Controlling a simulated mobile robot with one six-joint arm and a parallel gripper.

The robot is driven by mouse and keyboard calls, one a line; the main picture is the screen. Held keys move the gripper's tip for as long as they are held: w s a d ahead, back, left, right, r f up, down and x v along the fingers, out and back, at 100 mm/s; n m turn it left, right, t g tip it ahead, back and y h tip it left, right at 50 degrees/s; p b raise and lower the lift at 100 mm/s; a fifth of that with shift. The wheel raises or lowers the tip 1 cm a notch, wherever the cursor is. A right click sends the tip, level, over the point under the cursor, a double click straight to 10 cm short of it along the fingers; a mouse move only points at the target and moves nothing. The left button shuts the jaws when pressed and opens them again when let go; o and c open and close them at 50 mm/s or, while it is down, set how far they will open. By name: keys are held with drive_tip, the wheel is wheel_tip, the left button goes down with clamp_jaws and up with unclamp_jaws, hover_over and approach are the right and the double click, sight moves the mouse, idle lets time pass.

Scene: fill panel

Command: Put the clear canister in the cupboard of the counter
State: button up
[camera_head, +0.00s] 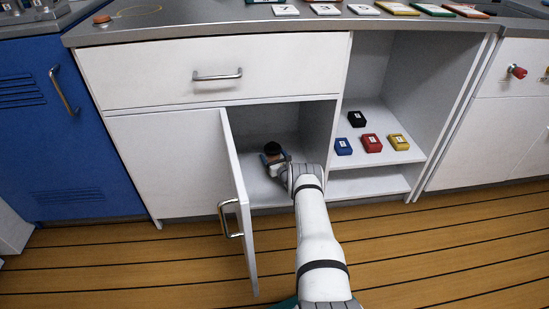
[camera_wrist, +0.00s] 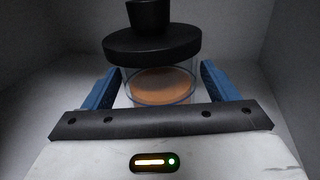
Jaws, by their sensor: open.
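The clear canister (camera_wrist: 163,88) has a black lid with a knob and orange-brown contents. It stands upright inside the open cupboard (camera_head: 258,125) under the drawer. In the head view only its dark lid (camera_head: 272,147) shows well above my gripper. My gripper (camera_head: 273,158) reaches into the cupboard. In the wrist view its two blue fingers (camera_wrist: 155,85) are on either side of the canister, apart, with a gap visible at the left and right. The canister's base is hidden by the gripper body.
The cupboard door (camera_head: 240,200) stands open to the left of my arm. An open shelf (camera_head: 385,125) to the right holds several small coloured boxes. A white drawer (camera_head: 215,75) is shut above the cupboard. The wooden floor in front is clear.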

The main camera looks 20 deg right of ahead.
drive_tip(key=shift+r, duration=0.2)
drive_tip(key=s+p, duration=0.5)
drive_tip(key=s, duration=0.7)
drive_tip(key=shift+d+p, duration=0.2)
drive_tip(key=shift+p, duration=0.15)
drive_tip(key=shift+f, duration=0.1)
